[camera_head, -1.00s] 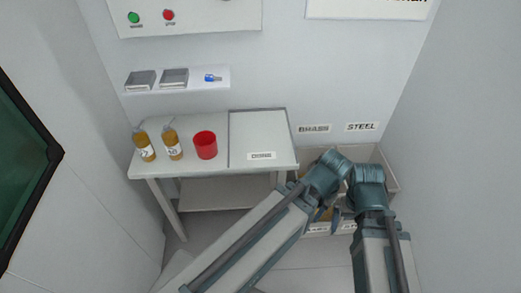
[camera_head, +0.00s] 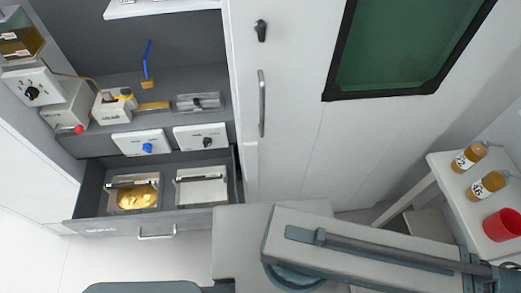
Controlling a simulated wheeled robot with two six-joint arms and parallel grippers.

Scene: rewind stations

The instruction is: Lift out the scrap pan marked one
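Two pans sit side by side in an open drawer (camera_head: 101,226) at the lower left. The left pan (camera_head: 112,205) holds a heap of yellow metal scrap. The right pan (camera_head: 203,194) looks pale and empty inside. Each has a dark bar or handle across its far side. I cannot read a number on either pan, so I cannot tell which is marked one. One of my arms crosses the lower right of the view, pointing right, away from the drawer. Neither of my grippers is in view.
Above the drawer are two knob panels (camera_head: 142,142) (camera_head: 201,137) and a bench with small machine parts (camera_head: 116,105). A tall white door (camera_head: 288,120) stands right of the drawer.

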